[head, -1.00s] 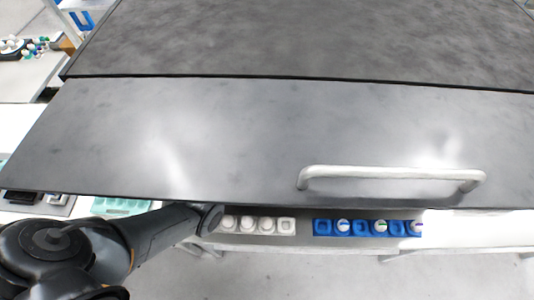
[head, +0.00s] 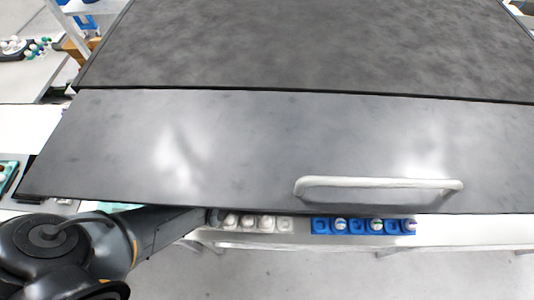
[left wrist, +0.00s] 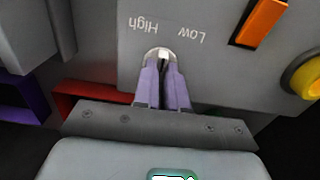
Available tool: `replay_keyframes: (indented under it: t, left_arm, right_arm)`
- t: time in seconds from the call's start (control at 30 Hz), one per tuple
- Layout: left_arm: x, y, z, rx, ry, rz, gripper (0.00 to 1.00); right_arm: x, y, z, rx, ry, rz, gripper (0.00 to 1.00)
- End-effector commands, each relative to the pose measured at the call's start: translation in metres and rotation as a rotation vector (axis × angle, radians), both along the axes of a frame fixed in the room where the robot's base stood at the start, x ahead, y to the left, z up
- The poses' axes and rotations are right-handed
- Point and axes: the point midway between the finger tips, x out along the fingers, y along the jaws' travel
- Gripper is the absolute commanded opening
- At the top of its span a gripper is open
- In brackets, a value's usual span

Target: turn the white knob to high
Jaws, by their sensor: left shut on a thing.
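The white knob (left wrist: 163,53) shows in the left wrist view on a grey panel (left wrist: 205,75), with the words "High" (left wrist: 141,24) and "Low" (left wrist: 189,33) printed upside down on either side of it. My left gripper (left wrist: 162,62) has its purple fingers closed around the knob, which shows as a small white piece between the tips. Which way the knob points is hard to tell. In the head view my left arm reaches in from the left to the lower edge of a grey hood, and the gripper and knob are hidden there. My right gripper is in neither view.
The hood front (head: 240,140) with its handle (head: 380,184) fills the head view. Below it stand a white tray (head: 285,224) and a blue tray (head: 321,226).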

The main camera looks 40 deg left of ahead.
Motion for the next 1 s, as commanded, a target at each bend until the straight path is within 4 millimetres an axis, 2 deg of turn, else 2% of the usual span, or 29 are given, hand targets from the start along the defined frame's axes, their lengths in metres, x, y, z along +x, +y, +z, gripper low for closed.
replay_keyframes:
  t: [0.6,1.0]
  left_arm:
    - [0.0004,-0.0010,-0.0003,-0.001,0.000,0.553,0.00]
    - [0.0002,-0.0001,-0.0004,0.000,0.000,0.737,0.00]
  right_arm:
    - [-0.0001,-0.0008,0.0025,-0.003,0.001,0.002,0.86]
    - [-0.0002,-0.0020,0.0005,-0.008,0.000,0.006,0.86]
